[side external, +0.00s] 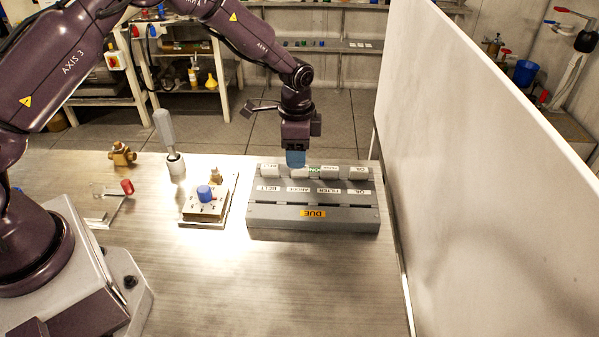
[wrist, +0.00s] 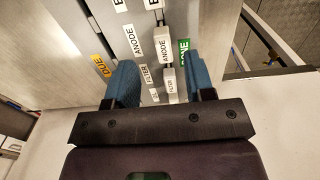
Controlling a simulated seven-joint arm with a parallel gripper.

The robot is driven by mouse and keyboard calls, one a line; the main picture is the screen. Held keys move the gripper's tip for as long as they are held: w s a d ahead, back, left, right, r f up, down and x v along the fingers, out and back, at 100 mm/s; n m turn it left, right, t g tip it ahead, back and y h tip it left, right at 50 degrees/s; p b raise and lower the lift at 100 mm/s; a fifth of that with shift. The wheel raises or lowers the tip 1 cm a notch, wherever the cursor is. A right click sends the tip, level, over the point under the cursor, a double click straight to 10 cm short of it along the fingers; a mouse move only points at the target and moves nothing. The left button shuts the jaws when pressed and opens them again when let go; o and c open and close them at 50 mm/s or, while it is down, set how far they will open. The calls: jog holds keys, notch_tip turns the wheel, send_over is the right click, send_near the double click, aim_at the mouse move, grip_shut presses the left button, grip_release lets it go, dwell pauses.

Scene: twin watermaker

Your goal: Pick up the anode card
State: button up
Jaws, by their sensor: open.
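The anode card (wrist: 163,46) is a small white block labelled ANODE, standing in the back row of a grey card rack. It also shows in the side external view (side external: 299,173), partly hidden by my gripper. My gripper (side external: 296,160) points down just above the card. In the wrist view my gripper (wrist: 162,66) has its two blue fingers apart, one on each side of the card's line, with nothing held between them. I cannot tell whether the fingers touch the card.
The rack (side external: 313,227) carries other cards: a belt card (side external: 269,170), a filter card (side external: 331,172) and an oil card (side external: 356,172). A plate with a blue knob (side external: 205,193) lies to its left. A white panel (side external: 490,170) rises to its right. The front bench is clear.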

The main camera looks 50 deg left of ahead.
aim_at(300, 176)
jog(key=f, duration=0.5)
jog(key=shift+w+f, duration=0.15)
jog(key=shift+w, duration=0.2)
grip_shut()
